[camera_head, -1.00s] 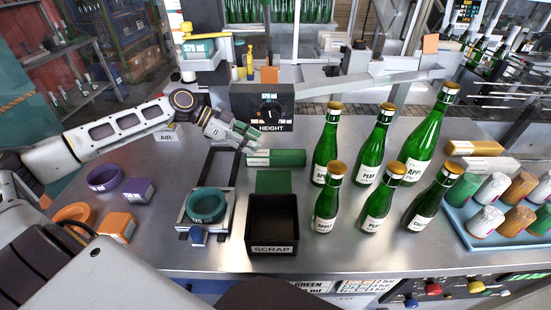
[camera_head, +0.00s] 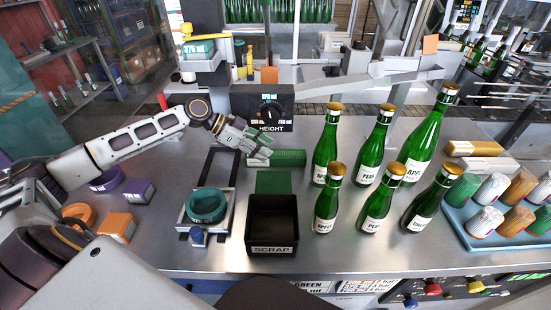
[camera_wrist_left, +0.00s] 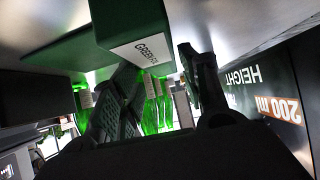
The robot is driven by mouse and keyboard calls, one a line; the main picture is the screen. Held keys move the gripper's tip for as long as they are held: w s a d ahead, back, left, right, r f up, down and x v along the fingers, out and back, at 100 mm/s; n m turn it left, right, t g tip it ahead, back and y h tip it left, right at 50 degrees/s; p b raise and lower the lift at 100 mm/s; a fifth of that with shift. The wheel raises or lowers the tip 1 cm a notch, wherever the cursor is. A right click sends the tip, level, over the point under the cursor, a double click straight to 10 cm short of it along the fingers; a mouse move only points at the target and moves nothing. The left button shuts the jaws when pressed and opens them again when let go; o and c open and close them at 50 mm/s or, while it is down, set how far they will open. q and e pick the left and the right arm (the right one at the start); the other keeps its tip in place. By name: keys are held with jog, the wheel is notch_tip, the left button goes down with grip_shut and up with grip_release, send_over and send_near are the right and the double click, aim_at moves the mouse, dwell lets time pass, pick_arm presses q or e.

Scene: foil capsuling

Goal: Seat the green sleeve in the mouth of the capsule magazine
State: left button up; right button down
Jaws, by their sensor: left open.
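The green sleeve (camera_head: 290,158) lies lengthwise on the steel bench behind the scrap bin. I cannot make out for sure which part is the capsule magazine's mouth. A dark frame (camera_head: 221,168) stands left of the sleeve, with a teal ring (camera_head: 207,206) at its near end. My right gripper is not in view.
A black scrap bin (camera_head: 273,248) and a green square (camera_head: 275,182) lie in front of the sleeve. Several green bottles (camera_head: 325,150) stand close on the right. The height dial box (camera_head: 262,108) is behind. Purple and orange rings and blocks (camera_head: 117,227) lie left.

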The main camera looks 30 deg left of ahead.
aim_at(276, 153)
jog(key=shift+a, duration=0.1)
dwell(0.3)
pick_arm(q)
jog(key=shift+p+x, duration=0.45)
jog(key=shift+x, duration=1.85)
jog(key=shift+d+f, duration=0.2)
jog(key=shift+d, duration=0.05)
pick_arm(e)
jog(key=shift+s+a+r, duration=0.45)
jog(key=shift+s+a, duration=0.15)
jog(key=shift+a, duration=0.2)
